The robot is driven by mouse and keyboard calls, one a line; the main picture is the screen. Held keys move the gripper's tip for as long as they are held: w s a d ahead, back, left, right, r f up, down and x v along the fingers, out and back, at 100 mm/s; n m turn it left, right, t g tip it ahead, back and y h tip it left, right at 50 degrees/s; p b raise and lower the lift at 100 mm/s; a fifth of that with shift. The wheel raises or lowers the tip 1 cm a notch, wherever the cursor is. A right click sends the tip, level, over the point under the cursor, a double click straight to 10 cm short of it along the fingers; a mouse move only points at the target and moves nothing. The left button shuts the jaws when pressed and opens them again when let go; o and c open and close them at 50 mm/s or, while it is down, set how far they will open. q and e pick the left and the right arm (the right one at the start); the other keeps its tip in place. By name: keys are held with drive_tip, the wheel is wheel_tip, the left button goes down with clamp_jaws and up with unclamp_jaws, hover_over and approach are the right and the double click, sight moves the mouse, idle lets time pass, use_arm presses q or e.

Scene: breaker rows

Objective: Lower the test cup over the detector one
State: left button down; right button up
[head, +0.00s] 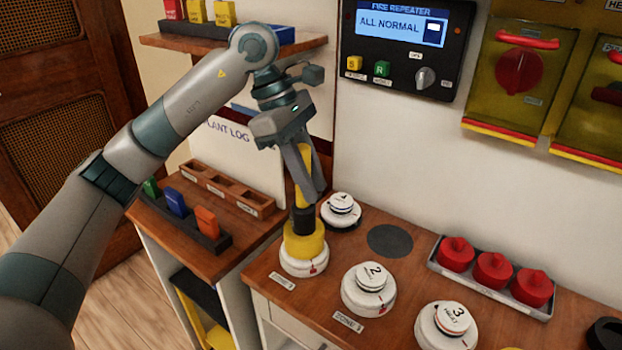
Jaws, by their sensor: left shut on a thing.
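The test cup (305,241) is yellow with a black collar and a yellow handle. My left gripper (311,190) is shut on its handle, above the collar. The cup is upright over the white base of detector one (303,266), the leftmost in the front row, and hides its head. The cup's lower edge appears to meet the base; I cannot tell whether it rests on it. My right gripper is not in view.
Detector two (368,287) and detector three (447,326) stand to the right. Another detector (341,210) on a dark base is close behind the cup. A dark round pad (390,240) lies bare. A tray (440,267) holds red caps. The wall panel (407,42) reads ALL NORMAL.

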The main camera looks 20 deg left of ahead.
use_arm(q)
drive_tip(key=shift+f, duration=0.2)
drive_tip(key=c, duration=1.5)
unclamp_jaws()
drive_tip(key=shift+o, duration=0.2)
drive_tip(key=s+b+v, duration=0.1)
drive_tip(key=v, duration=1.6)
drive_tip(key=shift+w+r, duration=0.3)
drive_tip(key=shift+w, duration=0.2)
